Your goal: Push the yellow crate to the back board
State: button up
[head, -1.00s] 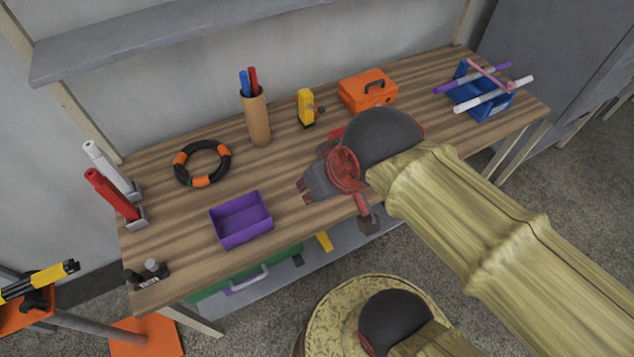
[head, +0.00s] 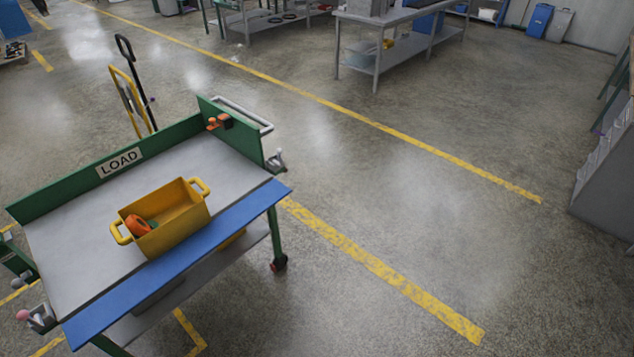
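The yellow crate (head: 178,232) stands upright on the grey top of a green cart, close behind the blue strip along the near edge. It has a handle at each end and holds an orange thing (head: 138,225) and something small and green. The green back board (head: 75,185), marked LOAD, rises along the far edge. Bare grey top lies between the crate and the board. My gripper is not in the head view.
The blue front strip (head: 190,258) borders the cart top (head: 75,255). An orange and black clamp (head: 219,122) sits at the board's right end. A yellow hand truck (head: 131,100) stands behind. Open floor (head: 430,240) with yellow lines lies to the right.

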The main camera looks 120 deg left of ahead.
aim_at(180, 211)
jog(key=u, duration=4.85)
jog(key=i+j+z, duration=0.2)
jog(key=i+j, duration=0.35)
jog(key=i, duration=0.3)
jog(key=i+j+z, duration=0.2)
jog(key=i+j, duration=0.55)
jog(key=i, duration=0.1)
